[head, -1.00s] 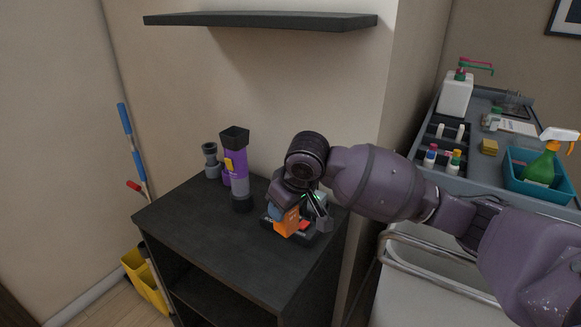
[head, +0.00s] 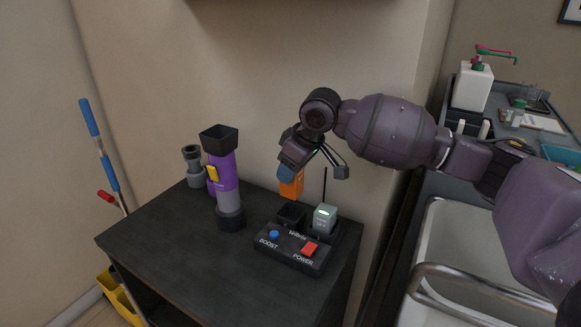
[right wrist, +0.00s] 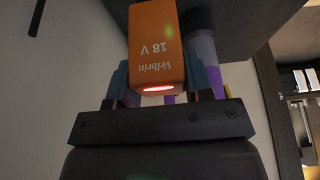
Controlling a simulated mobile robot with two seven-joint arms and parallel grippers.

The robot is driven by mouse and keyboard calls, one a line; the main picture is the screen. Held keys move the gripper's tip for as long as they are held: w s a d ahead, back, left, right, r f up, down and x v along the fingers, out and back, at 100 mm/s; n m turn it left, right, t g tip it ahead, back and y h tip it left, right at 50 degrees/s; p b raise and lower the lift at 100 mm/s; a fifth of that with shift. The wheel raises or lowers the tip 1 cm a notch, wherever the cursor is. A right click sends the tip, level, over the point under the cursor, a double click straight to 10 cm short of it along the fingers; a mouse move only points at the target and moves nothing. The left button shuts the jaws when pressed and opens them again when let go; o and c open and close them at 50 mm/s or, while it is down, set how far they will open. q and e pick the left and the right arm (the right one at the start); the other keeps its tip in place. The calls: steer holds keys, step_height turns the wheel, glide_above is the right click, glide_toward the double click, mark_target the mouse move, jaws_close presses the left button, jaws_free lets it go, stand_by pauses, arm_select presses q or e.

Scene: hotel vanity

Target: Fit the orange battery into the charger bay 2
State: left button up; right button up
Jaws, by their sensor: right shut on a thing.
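The orange battery (head: 291,186) is held in my right gripper (head: 287,174), above and behind the charger and apart from it. In the right wrist view the battery (right wrist: 157,45) reads "Velbrin 18 V", shows a red lit strip and sits between the two blue finger pads. The black charger (head: 288,254) stands on the dark cabinet, with a blue BOOST button and a red POWER switch. Its left bay (head: 291,214) looks empty; its right bay holds a grey battery (head: 325,218) with a green light. I cannot read any bay numbers. My left gripper is out of view.
The cabinet top (head: 165,232) is clear at the front left.

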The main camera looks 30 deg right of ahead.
mark_target(292, 184)
steer(key=shift+f+b, duration=0.45)
steer(key=shift+f, duration=0.45)
steer(key=shift+w+f+b, duration=0.1)
steer(key=shift+f+b, duration=0.65)
steer(key=shift+f, duration=0.1)
arm_select(q)
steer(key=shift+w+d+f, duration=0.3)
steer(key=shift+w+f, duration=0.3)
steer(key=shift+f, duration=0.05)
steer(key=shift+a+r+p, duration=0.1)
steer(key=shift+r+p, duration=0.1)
steer(key=shift+p, duration=0.1)
arm_select(e)
steer(key=shift+f, duration=0.1)
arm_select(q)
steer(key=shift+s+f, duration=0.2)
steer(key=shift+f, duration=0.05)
arm_select(e)
steer(key=shift+f, duration=0.15)
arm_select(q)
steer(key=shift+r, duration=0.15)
arm_select(e)
steer(key=shift+f+p, duration=0.2)
steer(key=shift+p, duration=0.15)
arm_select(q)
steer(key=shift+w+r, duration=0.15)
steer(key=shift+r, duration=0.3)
